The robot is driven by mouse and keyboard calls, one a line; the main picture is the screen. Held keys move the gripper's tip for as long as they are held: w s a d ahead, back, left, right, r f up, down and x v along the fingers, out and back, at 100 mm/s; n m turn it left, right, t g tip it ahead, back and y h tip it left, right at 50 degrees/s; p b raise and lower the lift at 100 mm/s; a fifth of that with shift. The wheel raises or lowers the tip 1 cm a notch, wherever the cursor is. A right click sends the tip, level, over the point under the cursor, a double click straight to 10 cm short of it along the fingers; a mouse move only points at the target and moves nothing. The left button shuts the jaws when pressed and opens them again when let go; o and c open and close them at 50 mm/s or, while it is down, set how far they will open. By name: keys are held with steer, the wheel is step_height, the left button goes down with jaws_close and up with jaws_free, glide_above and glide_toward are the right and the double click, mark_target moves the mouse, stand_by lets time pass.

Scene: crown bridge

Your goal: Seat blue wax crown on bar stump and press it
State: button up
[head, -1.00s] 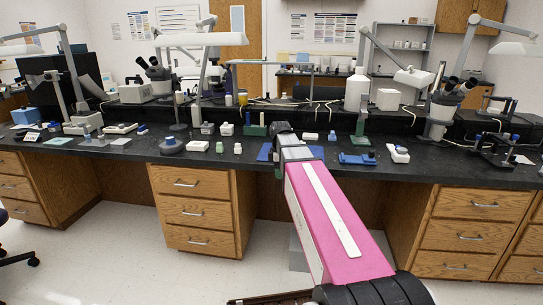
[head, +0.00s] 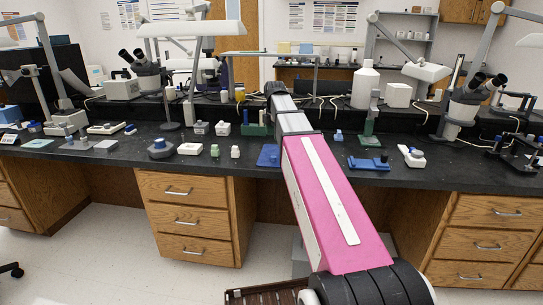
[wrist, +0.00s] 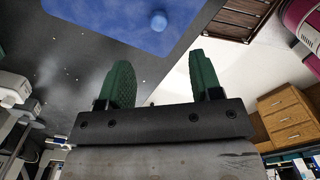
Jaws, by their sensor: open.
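A small rounded blue piece (wrist: 158,20), which looks like the wax crown, lies on a blue mat (wrist: 105,12) in the wrist view. The mat also shows in the head view (head: 267,156), partly hidden by my arm; I cannot pick out the piece there. My gripper (wrist: 160,76) is open and empty, its two green pads apart, with the blue piece beyond the fingertips. In the head view its fingers are hidden. A blue bar-like fixture (head: 366,163) lies right of my arm; I cannot tell whether it carries the stump.
A small blue-topped item (head: 338,135) and a green stand (head: 370,140) are right of my arm. A green block rack (head: 256,129) stands behind the mat. Small white and green pieces (head: 215,151) lie left. A white bottle (head: 365,86) and microscopes stand behind.

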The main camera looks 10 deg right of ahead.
mark_target(274, 157)
steer(key=shift+a+f, duration=0.15)
steer(key=shift+f, duration=5.2)
steer(key=c, duration=1)
